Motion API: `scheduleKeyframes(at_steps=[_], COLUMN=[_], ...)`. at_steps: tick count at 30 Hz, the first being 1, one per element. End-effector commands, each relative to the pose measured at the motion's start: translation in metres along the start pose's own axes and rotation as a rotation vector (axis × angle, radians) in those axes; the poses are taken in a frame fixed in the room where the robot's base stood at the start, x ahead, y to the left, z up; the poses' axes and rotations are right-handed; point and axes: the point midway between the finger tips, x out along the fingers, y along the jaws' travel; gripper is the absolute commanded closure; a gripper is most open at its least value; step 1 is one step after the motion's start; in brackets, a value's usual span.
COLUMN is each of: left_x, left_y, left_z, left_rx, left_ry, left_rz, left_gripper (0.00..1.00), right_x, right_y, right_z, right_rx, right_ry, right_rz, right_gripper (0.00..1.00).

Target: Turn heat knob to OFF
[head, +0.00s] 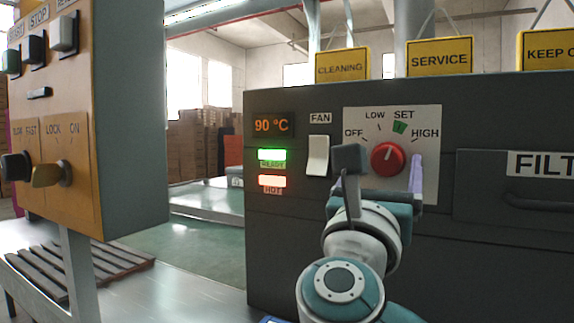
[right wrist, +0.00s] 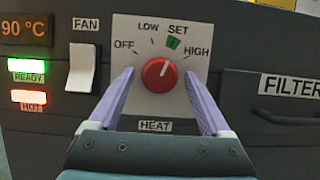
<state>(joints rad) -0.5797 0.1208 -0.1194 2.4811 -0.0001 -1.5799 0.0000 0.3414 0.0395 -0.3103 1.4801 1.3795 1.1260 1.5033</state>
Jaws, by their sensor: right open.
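The red heat knob (head: 388,158) sits on a pale dial plate (head: 430,180) on the dark machine front. The plate is marked OFF, LOW, SET and HIGH, with a green patch under SET. The knob's white line points up and slightly right, roughly towards SET; this shows also on the knob in the right wrist view (right wrist: 160,76). My right gripper (head: 382,167) is open in front of the knob. In the right wrist view its two purple fingers (right wrist: 159,75) stand left and right of the knob with gaps, gripping nothing. My left gripper is not in view.
Left of the dial are a white FAN switch (head: 318,155), a 90 °C display (head: 273,125), and lit READY (head: 272,155) and HOT (head: 272,181) lamps. A filter drawer (head: 520,190) is at right. An orange control box (head: 85,130) stands at far left.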

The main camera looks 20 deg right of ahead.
Motion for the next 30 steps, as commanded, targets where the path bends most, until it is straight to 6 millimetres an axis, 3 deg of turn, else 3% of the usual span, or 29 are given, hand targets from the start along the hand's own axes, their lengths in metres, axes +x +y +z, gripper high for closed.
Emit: scheduleKeyframes(at_steps=[2, 22, 30], left_x=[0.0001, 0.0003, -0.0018], left_y=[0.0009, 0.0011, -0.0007], left_z=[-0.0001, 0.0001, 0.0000], left_rx=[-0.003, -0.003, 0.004], left_ry=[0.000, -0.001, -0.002], left_rz=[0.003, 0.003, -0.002], left_gripper=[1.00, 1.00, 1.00], right_x=[-0.0002, -0.0002, 0.0000], right_y=[-0.0001, -0.0003, -0.0007], right_z=[0.0000, -0.0002, 0.0002], right_rx=[0.000, 0.000, -0.015], right_ry=[0.000, 0.000, 0.001], right_rz=[0.000, -0.001, 0.004], right_gripper=[0.23, 0.98, 1.00])
